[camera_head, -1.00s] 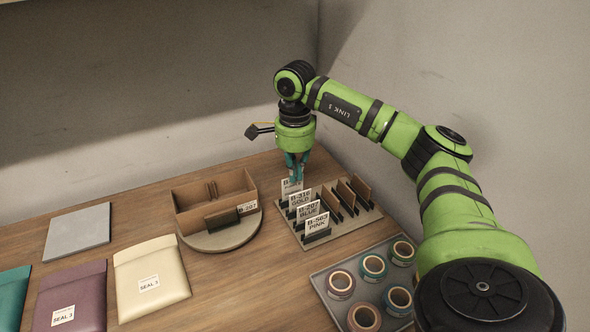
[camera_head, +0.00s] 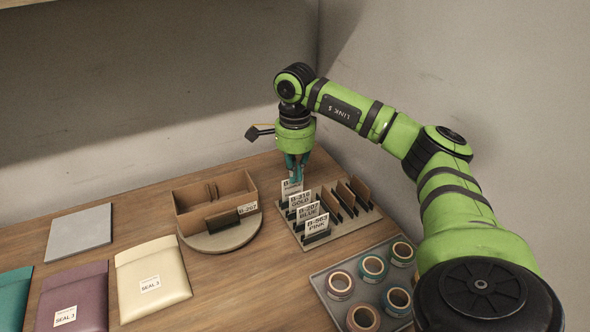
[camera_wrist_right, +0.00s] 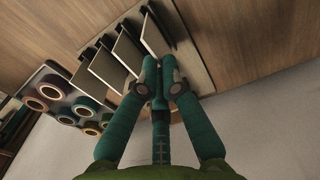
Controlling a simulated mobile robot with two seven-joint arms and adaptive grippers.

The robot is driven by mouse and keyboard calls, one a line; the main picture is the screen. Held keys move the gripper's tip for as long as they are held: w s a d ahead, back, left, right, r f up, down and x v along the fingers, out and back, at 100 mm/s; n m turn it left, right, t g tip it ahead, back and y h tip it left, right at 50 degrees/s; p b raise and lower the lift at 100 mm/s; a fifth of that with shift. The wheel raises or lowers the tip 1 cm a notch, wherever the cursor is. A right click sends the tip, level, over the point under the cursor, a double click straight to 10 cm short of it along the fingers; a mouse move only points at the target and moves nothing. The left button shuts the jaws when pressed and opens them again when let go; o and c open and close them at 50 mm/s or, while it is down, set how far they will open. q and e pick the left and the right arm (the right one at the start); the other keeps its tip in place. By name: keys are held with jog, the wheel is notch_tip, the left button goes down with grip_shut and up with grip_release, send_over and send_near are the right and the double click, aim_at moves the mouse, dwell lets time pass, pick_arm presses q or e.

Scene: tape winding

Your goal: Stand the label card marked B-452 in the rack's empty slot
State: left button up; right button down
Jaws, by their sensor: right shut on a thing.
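My right gripper (camera_head: 297,171) is shut on a white label card (camera_head: 290,188) at the far end of the rack (camera_head: 338,233). The card's print starts with "B-"; the fingers hide the rest. The card stands about upright in line with the other cards; I cannot tell whether its lower edge is seated in a slot. In front of it stand white cards that read like B-310 GOLD (camera_head: 300,200), B-207 BLUE (camera_head: 308,211) and B-563 PINK (camera_head: 317,224). The wrist view shows the fingers (camera_wrist_right: 162,80) close together at the end of the card row. My left gripper is out of view.
Brown dividers (camera_head: 359,187) stand on the rack's right side. A tray (camera_head: 325,278) with several tape rolls lies in front. A cardboard box (camera_head: 190,197) on a round turntable (camera_head: 226,238) stands to the left. Pouches (camera_head: 150,262) and a grey plate (camera_head: 78,233) lie farther left.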

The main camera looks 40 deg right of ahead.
jog(key=c, duration=1.3)
grip_release()
jog(key=shift+c, duration=0.2)
notch_tip(320, 180, up, 12)
